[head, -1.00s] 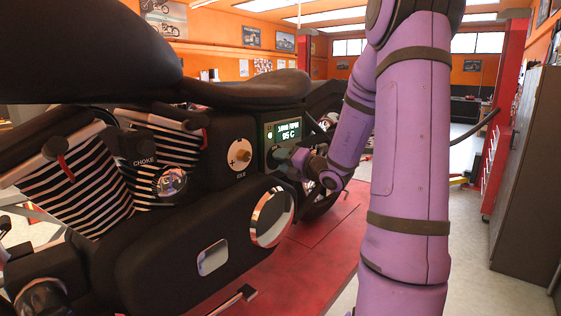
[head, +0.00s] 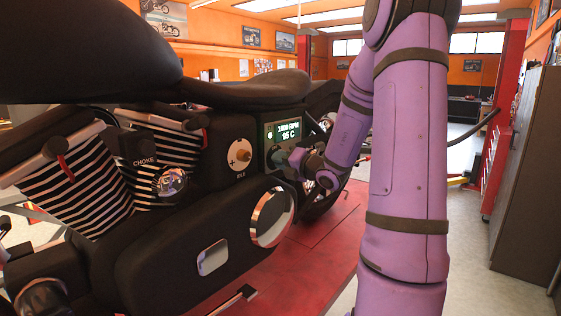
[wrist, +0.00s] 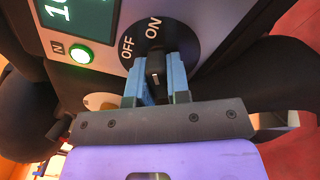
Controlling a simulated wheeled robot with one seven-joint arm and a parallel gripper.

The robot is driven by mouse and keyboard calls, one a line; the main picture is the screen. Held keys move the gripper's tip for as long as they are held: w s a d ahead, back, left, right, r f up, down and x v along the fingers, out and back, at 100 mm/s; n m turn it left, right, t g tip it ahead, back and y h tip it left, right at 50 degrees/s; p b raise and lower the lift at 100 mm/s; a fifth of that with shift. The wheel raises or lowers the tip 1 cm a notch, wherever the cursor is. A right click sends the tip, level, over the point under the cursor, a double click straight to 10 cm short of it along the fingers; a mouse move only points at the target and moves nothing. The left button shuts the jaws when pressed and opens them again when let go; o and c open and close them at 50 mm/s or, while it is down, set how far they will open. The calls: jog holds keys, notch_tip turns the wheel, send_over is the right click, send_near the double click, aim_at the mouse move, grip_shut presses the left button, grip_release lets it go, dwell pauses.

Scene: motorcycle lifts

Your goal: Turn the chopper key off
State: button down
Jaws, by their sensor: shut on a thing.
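The chopper (head: 225,95) stands side-on in the head view. Its key (wrist: 154,66) is a small black piece on a round black dial (wrist: 188,38) marked OFF and ON in the wrist view. The key's tip points roughly at the ON mark, with OFF to its left. My gripper (wrist: 155,84) is shut on the key, with one blue finger on each side. In the head view my gripper (head: 286,160) is at the panel below the display (head: 288,132), and the key is hidden there.
The display reads an RPM value and 95 C. A green N light (wrist: 82,54) is lit beside the dial. An idle knob (head: 242,155) and a choke knob (head: 144,148) sit to the left. The red lift (head: 325,240) lies below; a cabinet (head: 525,170) stands at right.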

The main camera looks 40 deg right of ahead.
jog(key=n, duration=0.6)
jog(key=shift+f, duration=0.1)
jog(key=n, duration=0.5)
jog(key=shift+d+n, duration=0.2)
jog(key=shift+n, duration=0.1)
dwell(0.4)
jog(key=c, duration=1.1)
grip_release()
jog(key=s, duration=0.3)
jog(key=s+d, duration=0.1)
jog(key=s, duration=0.6)
jog(key=shift+s+d, duration=0.25)
jog(key=shift+s, duration=0.15)
jog(key=shift+a, duration=0.1)
